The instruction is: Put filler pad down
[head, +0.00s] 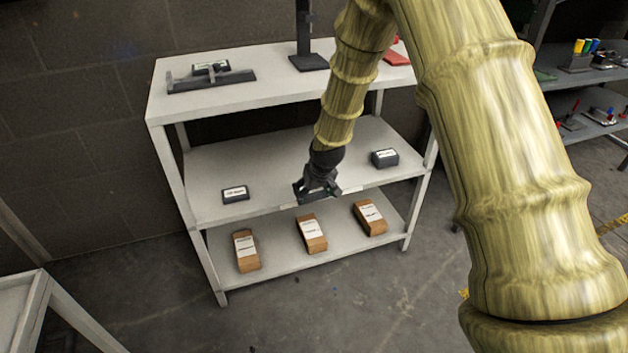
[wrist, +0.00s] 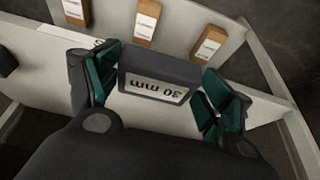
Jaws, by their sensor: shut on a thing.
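My gripper (wrist: 160,100) is shut on a dark grey filler pad (wrist: 158,68) with a white label reading "30 mm". The pad sits between the green-lined fingers in the wrist view. In the head view my gripper (head: 318,190) is at the front edge of the middle shelf (head: 270,165), where the arm and fingers largely hide the held pad. I cannot tell whether the pad touches the shelf. A dark labelled pad (head: 235,194) lies on that shelf to the left of my gripper. Another dark labelled block (head: 384,158) lies to the right.
Brown labelled packs (head: 311,234) stand on the bottom shelf (head: 280,262). The top shelf (head: 230,97) holds a dark sanding-type tool (head: 211,79), a black stand (head: 308,62) and a red item (head: 397,58). Bare middle-shelf surface lies between the two pads.

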